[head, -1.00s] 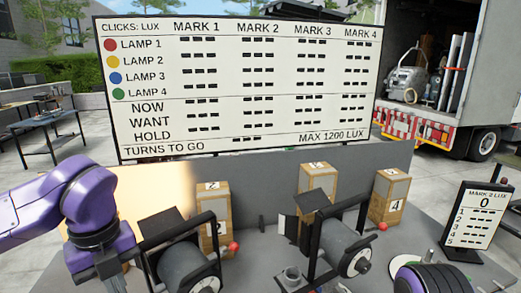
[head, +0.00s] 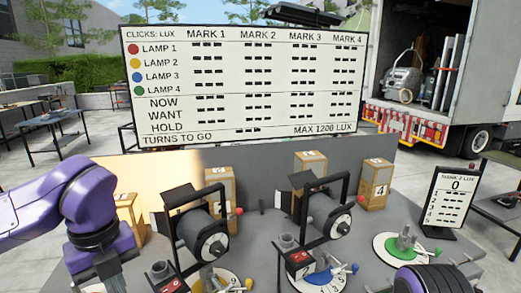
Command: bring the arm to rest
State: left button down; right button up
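My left arm (head: 75,205), purple, comes in from the left and bends down at the lower left. Its dark wrist end (head: 112,268) runs off the bottom edge, so I cannot see the fingers. A purple ribbed part (head: 435,280), seemingly of my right arm, shows at the bottom right edge. The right gripper is out of the picture. Neither arm visibly holds anything in this view.
A grey table carries two black-framed lamps (head: 200,235) (head: 328,215), wooden numbered boxes (head: 220,187) (head: 374,184), and yellow, blue and green discs (head: 398,247). A scoreboard (head: 250,80) stands behind, a small "MARK 2 LUX" sign (head: 452,197) at right, a truck (head: 445,70) beyond.

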pick_arm(q)
notch_tip(320, 180, down, 31)
jog(key=s+m+t+y, duration=0.2)
jog(key=m+t+y, duration=0.35)
jog(key=m, duration=1.45)
jog(key=s+a+f+m+g+h, duration=0.1)
jog(key=s+a+f+m, duration=0.2)
jog(key=s+f+m, duration=0.45)
jog(key=s+a+f+m+g+h, duration=0.1)
jog(key=s+a+f+m+g, duration=0.2)
jog(key=s+m, duration=0.75)
notch_tip(320, 180, down, 15)
jog(key=w+t+b, duration=0.1)
jog(key=b, duration=1.2)
jog(key=shift+d+r+t+b, duration=0.2)
jog(key=shift+d+t+b, duration=0.1)
jog(key=shift+t+b, duration=0.1)
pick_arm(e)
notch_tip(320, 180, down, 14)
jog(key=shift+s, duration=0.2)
